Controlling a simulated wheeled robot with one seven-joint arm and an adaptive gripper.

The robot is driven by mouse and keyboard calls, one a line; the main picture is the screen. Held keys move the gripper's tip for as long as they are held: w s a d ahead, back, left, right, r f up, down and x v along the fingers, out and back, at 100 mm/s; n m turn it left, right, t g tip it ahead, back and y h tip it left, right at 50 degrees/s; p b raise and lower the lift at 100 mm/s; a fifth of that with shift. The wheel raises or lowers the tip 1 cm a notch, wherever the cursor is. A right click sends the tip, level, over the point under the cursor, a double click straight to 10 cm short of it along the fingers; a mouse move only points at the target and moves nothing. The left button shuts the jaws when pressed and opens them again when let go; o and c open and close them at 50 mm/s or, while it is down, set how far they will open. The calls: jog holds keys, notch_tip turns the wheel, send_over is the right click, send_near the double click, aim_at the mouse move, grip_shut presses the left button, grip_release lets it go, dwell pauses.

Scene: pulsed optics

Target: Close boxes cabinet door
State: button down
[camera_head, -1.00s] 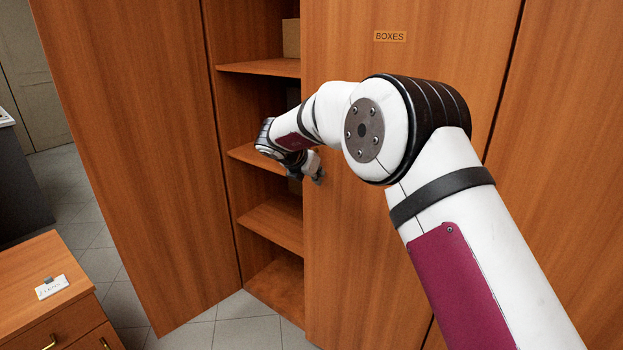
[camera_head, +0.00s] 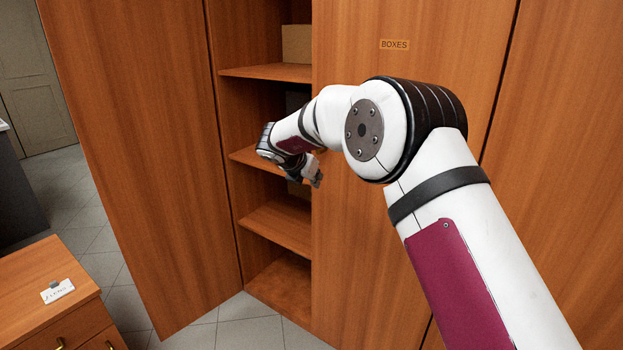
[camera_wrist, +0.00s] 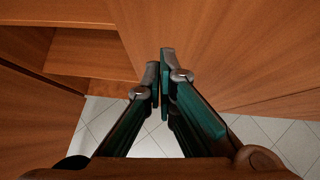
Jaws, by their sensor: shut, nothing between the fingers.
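The brown wooden door labelled BOXES (camera_head: 410,120) stands ajar in the middle of the head view. Its free edge is on the left, and shelves show beside it. My gripper (camera_head: 317,180) is at that free edge, at about the middle shelf's height, in front of the shelf opening. In the wrist view my gripper (camera_wrist: 160,75) is shut and empty, with the fingertips together in front of the door (camera_wrist: 220,50). I cannot tell whether they touch it. My arm hides part of the door.
Another cabinet door (camera_head: 130,150) stands open at left. The shelves (camera_head: 280,222) hold a cardboard box (camera_head: 296,43) at the top. A low wooden drawer unit (camera_head: 35,300) with a tag stands at lower left. Tiled floor (camera_head: 240,325) shows between.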

jog(key=a+v, duration=0.1)
jog(key=v, duration=0.8)
jog(key=d+r+n+t+y+p, duration=0.3)
jog(key=r+n+t, duration=0.35)
jog(key=r, duration=1.05)
jog(key=s+d+r+n+y+p, duration=0.25)
jog(key=s+r+n+y, duration=0.25)
jog(key=s+r+n, duration=0.85)
jog(key=s+d+f+n+g+h+p, duration=0.1)
jog(key=s+d+f+n+g, duration=0.2)
jog(key=s, duration=1)
jog(key=s+d+f+n+g+h+p, duration=0.1)
jog(key=s+d+f+n+g, duration=0.3)
jog(key=s+d+f+n, duration=0.4)
jog(key=s+d+f+n+g+h+p, duration=0.1)
jog(key=s+d+f+n, duration=0.4)
jog(key=s, duration=1.3)
jog(key=d+n+g+p, duration=0.1)
jog(key=d+n+g, duration=0.1)
jog(key=d+n, duration=0.2)
jog(key=shift+s+f+n+g+h+p, duration=0.15)
jog(key=shift+f+n+g+h+p, duration=0.25)
jog(key=shift+n, duration=0.2)
jog(key=shift+r, duration=0.1)
